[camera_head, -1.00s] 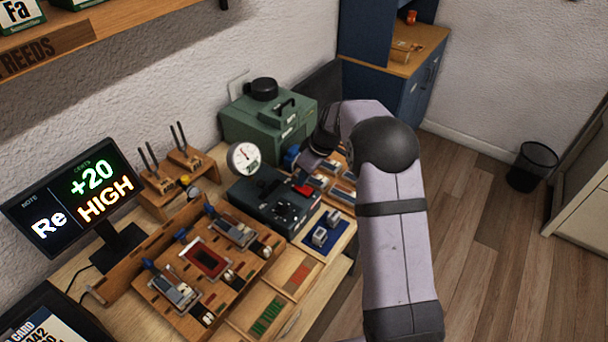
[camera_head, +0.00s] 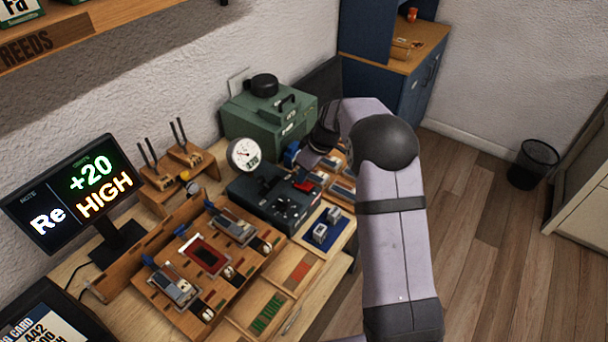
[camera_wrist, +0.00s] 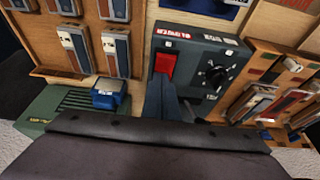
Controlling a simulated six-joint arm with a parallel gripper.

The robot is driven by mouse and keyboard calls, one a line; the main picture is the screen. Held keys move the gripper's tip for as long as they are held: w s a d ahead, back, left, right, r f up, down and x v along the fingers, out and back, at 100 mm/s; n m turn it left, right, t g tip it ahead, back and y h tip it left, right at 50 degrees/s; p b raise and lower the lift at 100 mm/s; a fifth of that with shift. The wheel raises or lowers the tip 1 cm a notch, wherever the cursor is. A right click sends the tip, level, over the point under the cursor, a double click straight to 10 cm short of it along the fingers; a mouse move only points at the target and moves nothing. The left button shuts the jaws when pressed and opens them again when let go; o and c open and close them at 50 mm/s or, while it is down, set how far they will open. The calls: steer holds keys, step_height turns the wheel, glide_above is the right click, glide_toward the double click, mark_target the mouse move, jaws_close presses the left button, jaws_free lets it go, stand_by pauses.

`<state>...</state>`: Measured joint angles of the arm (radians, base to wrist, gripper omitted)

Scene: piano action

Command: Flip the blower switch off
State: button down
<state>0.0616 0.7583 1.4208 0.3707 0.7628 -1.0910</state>
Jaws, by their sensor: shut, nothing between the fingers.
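The blower switch is a red rocker (camera_wrist: 165,64) on the dark control box (camera_wrist: 202,60), beside white lettering and a black knob (camera_wrist: 214,73). The red switch (camera_head: 303,186) also shows on the box (camera_head: 262,199) in the head view. My gripper (camera_wrist: 159,82) is shut and empty, with its fingertips close to the switch's near edge in the wrist view. I cannot tell whether they touch it. The fingers are mostly hidden in the head view. Which way the rocker is tipped is not clear.
A green machine (camera_head: 262,120) stands behind the box, and a round gauge (camera_head: 243,154) rises beside it. A wooden reed jig (camera_head: 180,262) lies to the left. A blue block (camera_wrist: 107,92) sits near my gripper. Wooden trays (camera_wrist: 90,35) flank the box.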

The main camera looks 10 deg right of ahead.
steer(key=shift+s+d+f, duration=0.15)
steer(key=shift+s+f, duration=0.1)
steer(key=shift+s+d+b, duration=0.35)
steer(key=shift+s+d, duration=0.1)
steer(key=shift+s, duration=0.05)
steer(key=shift+r, duration=0.1)
steer(key=shift+r, duration=0.25)
steer(key=v, duration=1.3)
steer(key=shift+w+a+r+b, duration=0.2)
steer(key=shift+w+r+b, duration=0.1)
steer(key=shift+r+b, duration=0.15)
steer(key=shift+w+a+r+b, duration=0.15)
steer(key=shift+w+a+b, duration=0.2)
steer(key=shift+a+b, duration=0.6)
